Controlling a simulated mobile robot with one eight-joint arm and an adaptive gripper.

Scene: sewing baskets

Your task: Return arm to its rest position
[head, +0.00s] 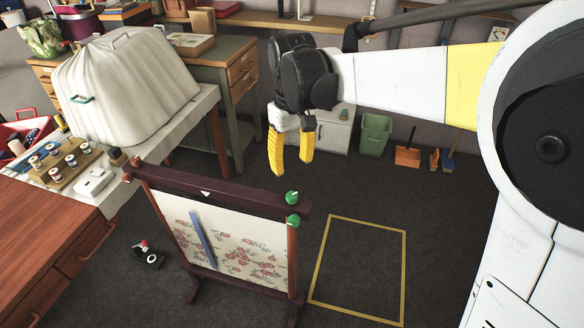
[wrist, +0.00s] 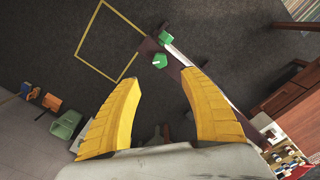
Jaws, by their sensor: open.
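My gripper (head: 291,150) has two yellow fingers and hangs from the white and yellow arm, pointing down, in the upper middle of the head view. The fingers stand apart with nothing between them. In the wrist view my gripper (wrist: 162,105) shows both yellow fingers spread over the dark floor and the end of the frame. It is above and behind the dark wooden embroidery frame (head: 220,190), apart from it as far as I can tell. The frame holds floral cloth (head: 240,248), with a blue strip (head: 203,238) across it.
Green knobs (head: 292,198) sit at the frame's right end. A yellow floor outline (head: 404,270) lies right of it on clear carpet. A covered machine (head: 130,85) stands on a left table. A green bin (head: 375,135) and orange dustpan (head: 407,156) stand at the back wall.

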